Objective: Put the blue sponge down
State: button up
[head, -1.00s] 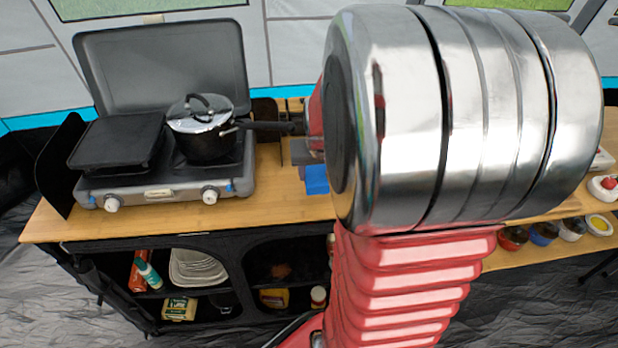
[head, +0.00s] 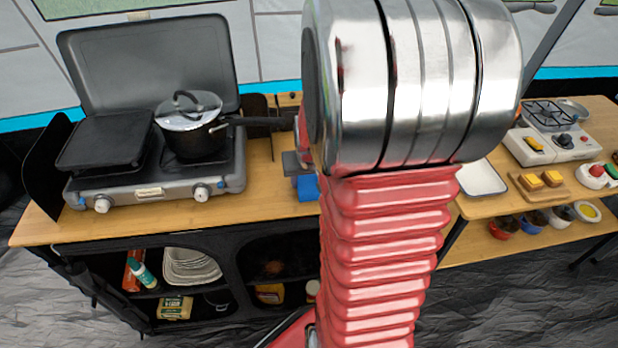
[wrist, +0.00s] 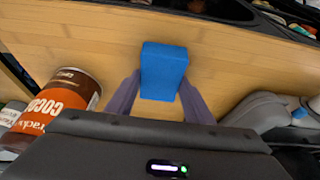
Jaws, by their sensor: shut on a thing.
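The blue sponge (head: 307,188) shows partly beside my arm in the head view, over the wooden counter right of the stove. In the wrist view the blue sponge (wrist: 163,72) sits between the two grey fingers of my gripper (wrist: 160,97). The gripper is shut on it. Bare wooden counter (wrist: 100,40) lies beneath and around the sponge. I cannot tell whether the sponge touches the counter. In the head view my arm hides much of the gripper (head: 297,163).
A camping stove (head: 150,180) with a lidded pot (head: 190,130) stands left, its handle pointing toward my gripper. A cocoa tin (wrist: 55,105) is close left in the wrist view. At the right are a white tray (head: 482,178), a board (head: 545,185) and a small burner (head: 550,140).

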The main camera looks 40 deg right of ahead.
jog(key=o, duration=1.1)
jog(key=shift+f, duration=0.1)
jog(key=v, duration=1.2)
jog(key=s+a+r+n+y, duration=0.1)
jog(key=s+a+r+n, duration=0.1)
jog(key=a, duration=0.6)
jog(key=s+a+r+n+t, duration=0.1)
jog(key=s+a+r+n, duration=0.1)
jog(key=a, duration=0.6)
jog(key=s+a+r+n+t+y, duration=0.1)
jog(key=s+a+r+n, duration=0.1)
jog(key=a, duration=0.6)
jog(key=shift+s+a+r+n+y, duration=0.15)
jog(key=shift+r+n+y, duration=0.2)
jog(key=shift+r, duration=0.35)
